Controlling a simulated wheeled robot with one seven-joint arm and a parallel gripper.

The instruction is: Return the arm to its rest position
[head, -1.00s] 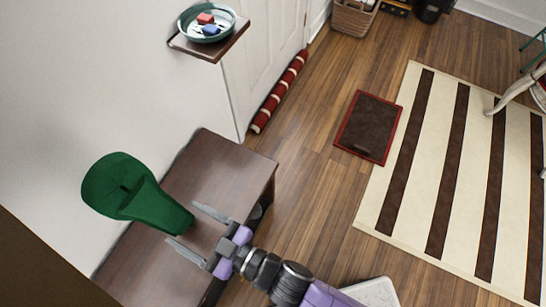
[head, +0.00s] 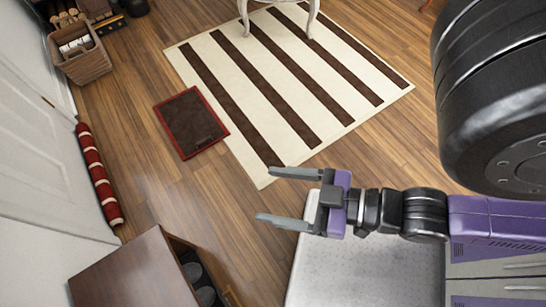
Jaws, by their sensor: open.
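My gripper (head: 265,195) is in the head view, right of centre near the bottom. Its two grey fingers point left and stand apart, with nothing between them. My purple and black arm runs from it to the right edge, folded close over my own base. The gripper is above the floor, clear of the furniture.
A dark wooden cabinet (head: 130,272) with an open front stands at the bottom left. A red and white draft stopper (head: 100,180) lies along the white door (head: 35,150). A brown mat (head: 190,122), a striped rug (head: 280,75) and a wicker basket (head: 85,65) are farther off. Wood floor between is clear.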

